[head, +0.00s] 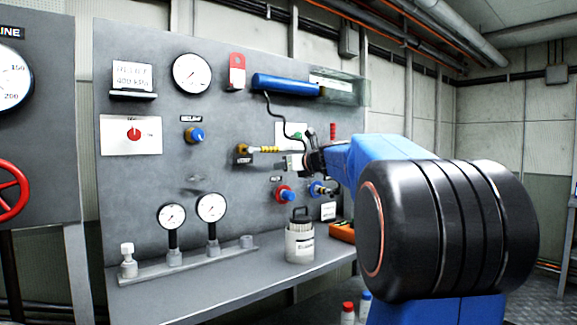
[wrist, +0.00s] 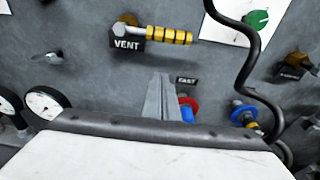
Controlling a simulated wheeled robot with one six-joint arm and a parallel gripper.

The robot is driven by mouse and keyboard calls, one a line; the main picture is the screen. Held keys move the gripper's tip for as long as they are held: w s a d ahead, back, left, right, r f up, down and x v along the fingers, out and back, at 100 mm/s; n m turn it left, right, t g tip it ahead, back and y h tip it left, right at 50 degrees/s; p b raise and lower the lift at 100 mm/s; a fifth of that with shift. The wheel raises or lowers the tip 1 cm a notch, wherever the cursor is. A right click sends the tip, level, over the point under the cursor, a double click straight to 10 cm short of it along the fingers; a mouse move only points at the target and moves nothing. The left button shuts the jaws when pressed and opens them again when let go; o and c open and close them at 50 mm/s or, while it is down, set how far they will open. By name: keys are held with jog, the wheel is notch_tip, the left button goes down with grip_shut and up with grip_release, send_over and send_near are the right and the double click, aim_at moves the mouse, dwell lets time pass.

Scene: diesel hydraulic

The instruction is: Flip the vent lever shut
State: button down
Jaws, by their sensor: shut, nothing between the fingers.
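The vent lever (head: 263,149) has a yellow ribbed handle on the grey panel and points sideways to the right. In the wrist view the lever (wrist: 168,35) lies nearly level, right of a brass pivot, with a black block marked VENT (wrist: 127,44) below its left end. My gripper (head: 287,162) is shut and empty. In the wrist view its fingers (wrist: 160,85) are below the yellow handle, with a visible gap in the picture. The distance between the fingers and the panel is hard to tell.
A black hose (wrist: 246,50) hangs right of the lever. A red and blue fitting (head: 285,193) sits below. Two gauges (head: 211,208) stand lower left. A white container (head: 300,238) stands on the bench (head: 220,290). A blue cylinder (head: 285,85) is mounted above.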

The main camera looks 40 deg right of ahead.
aim_at(261, 149)
jog(key=shift+w+a+r, duration=0.1)
jog(key=shift+w+r, duration=0.7)
jog(key=shift+w, duration=0.3)
jog(key=shift+w+r, duration=0.8)
jog(key=shift+w, duration=0.3)
